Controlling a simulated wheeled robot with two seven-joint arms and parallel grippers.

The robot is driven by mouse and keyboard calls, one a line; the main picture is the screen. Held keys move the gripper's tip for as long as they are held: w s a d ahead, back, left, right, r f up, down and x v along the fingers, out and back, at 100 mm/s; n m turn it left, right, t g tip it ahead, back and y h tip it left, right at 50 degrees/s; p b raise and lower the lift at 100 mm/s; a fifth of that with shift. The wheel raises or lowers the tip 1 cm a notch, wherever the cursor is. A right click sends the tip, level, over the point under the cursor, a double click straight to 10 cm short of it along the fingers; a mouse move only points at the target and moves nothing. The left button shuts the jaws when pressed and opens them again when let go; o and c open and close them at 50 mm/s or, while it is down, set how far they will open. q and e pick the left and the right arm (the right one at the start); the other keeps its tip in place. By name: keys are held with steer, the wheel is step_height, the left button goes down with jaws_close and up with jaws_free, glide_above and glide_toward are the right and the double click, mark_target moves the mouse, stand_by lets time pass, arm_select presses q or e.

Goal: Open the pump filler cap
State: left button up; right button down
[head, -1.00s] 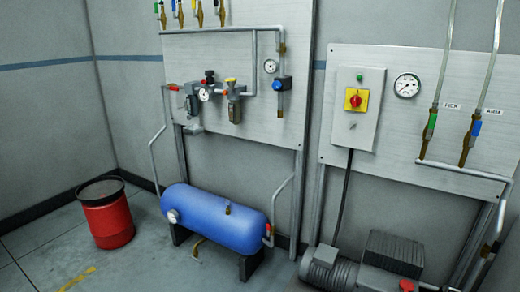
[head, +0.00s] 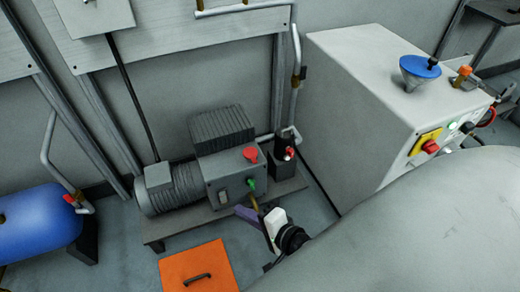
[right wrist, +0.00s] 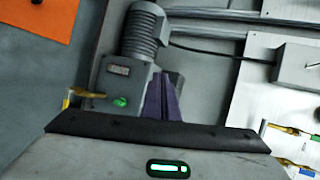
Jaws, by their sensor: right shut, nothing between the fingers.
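The pump (head: 180,183) is a grey ribbed motor joined to a grey box on a low base by the wall. A green fitting (head: 250,184) and a brass spout are on the box's front. In the right wrist view the pump (right wrist: 143,38) and green fitting (right wrist: 120,102) show, but I cannot make out the red cap. My right gripper (head: 240,211) has purple fingers, shut and empty, in front of the box and apart from the cap. They also show in the wrist view (right wrist: 158,98). My left gripper is out of view.
An orange panel with a handle (head: 198,268) lies on the floor before the pump. A dark post with a red knob (head: 288,153) stands right of it. A white cabinet (head: 350,110) with a blue funnel stands further right. The blue tank (head: 35,222) is at left.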

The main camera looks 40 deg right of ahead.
steer(key=w+d+f+m+h+b, duration=0.4)
steer(key=d+m, duration=0.3)
steer(key=m, duration=0.4)
steer(key=w+d+f+m+h+b, duration=0.2)
steer(key=w+d+f+m+b, duration=0.15)
steer(key=d+f+m, duration=0.55)
steer(key=w+b, duration=0.1)
steer(key=w, duration=0.1)
steer(key=w+m+b, duration=0.1)
steer(key=w, duration=0.2)
steer(key=w+f+m+b, duration=0.1)
steer(key=w, duration=0.2)
steer(key=shift+w+t+b, duration=0.15)
steer(key=shift+t+b, duration=0.2)
steer(key=shift+t, duration=0.05)
arm_select(q)
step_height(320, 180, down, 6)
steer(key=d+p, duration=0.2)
steer(key=p, duration=0.1)
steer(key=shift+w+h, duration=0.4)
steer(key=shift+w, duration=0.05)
arm_select(e)
steer(key=shift+a+r, duration=0.1)
steer(key=shift+r, duration=2.1)
